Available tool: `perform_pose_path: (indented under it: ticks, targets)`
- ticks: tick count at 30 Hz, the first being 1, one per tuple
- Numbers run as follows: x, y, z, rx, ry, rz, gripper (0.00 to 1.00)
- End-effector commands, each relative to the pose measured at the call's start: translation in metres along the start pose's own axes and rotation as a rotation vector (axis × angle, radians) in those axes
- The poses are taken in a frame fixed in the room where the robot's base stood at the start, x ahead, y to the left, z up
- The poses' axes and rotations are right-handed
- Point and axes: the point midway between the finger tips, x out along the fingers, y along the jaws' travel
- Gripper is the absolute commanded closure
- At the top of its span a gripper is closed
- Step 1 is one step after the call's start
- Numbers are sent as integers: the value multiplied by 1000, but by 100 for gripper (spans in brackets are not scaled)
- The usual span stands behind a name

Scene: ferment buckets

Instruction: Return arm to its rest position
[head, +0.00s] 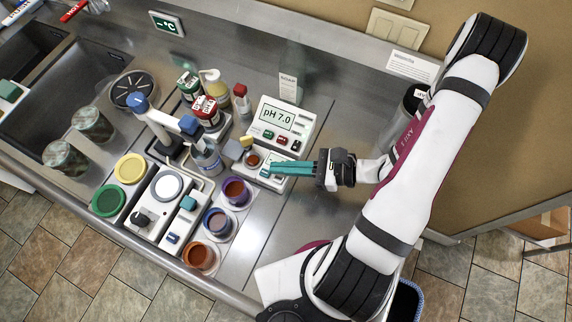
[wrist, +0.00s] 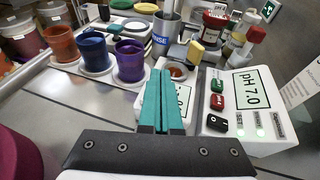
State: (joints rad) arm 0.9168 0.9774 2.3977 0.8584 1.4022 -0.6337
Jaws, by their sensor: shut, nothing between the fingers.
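My gripper (head: 275,168) has teal fingers that are shut together with nothing between them. In the head view it reaches left from the arm and hovers over the small white unit beside the pH meter (head: 271,121), whose screen reads pH 7.0. In the wrist view the closed fingers (wrist: 162,85) point away over that unit and hide part of its display. The pH meter's screen and buttons (wrist: 250,95) show to the right of the fingers. I cannot tell whether the fingertips touch the unit.
Purple, blue and orange cups (head: 236,191) stand on pale discs left of my gripper. Bottles with red and green caps (head: 206,112) stand behind. Yellow and green lids (head: 130,168) lie further left, by the sink (head: 60,100). Bare steel counter lies below my gripper.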

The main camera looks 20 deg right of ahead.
Motion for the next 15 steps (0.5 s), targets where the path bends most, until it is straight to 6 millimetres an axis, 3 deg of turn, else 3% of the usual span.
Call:
perform_pose_path:
  ticks: [4,10,13,15]
  targets:
    - [-23,5,0,1,0,-3,100]
    - [-28,8,3,-9,4,13,100]
    - [-26,16,23,-108,47,126,100]
    - [-24,30,50,-249,114,288,100]
